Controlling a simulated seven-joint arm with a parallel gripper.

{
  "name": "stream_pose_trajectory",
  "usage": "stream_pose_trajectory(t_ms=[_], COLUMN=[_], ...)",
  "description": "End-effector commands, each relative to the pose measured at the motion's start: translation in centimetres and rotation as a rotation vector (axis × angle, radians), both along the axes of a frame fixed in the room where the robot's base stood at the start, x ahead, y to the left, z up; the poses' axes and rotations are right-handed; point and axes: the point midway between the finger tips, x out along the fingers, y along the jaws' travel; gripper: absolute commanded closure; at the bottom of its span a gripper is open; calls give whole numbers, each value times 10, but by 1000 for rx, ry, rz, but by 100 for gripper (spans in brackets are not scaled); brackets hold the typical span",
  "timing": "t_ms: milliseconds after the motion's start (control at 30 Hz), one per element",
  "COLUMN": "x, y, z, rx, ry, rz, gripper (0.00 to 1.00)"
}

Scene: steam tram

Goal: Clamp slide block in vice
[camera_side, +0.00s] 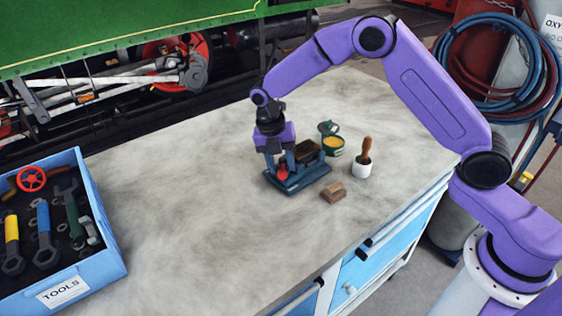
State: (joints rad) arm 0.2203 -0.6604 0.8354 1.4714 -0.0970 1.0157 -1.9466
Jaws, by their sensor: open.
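The blue vice (309,182) stands on the bench, right of the middle of the picture. A dark brown block (306,150) shows at the vice's jaws; it looks like the slide block, but I cannot tell whether the jaws grip it. My gripper (281,166) points down at the near left end of the vice, with its fingers open. A red part of the vice (282,173), perhaps its handle, shows between and just below the fingertips. I cannot tell whether the fingers touch it.
A small brown block (333,191) lies right of the vice. Behind it stand a white pot with a wooden-handled brush (362,168) and an open green tin (333,144). A blue tool box (103,257) is at the left. The middle of the bench (190,190) is clear.

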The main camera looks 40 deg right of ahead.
Motion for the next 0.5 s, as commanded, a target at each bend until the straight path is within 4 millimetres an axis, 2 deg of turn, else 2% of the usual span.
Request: stream_pose_trajectory(t_ms=[67,167,200,500], x=[0,0,0,-1], y=[0,0,0,1], z=[0,0,0,0], rx=[0,0,0,0], ry=[0,0,0,2], rz=[0,0,0,-5], gripper=[57,86,99,100])
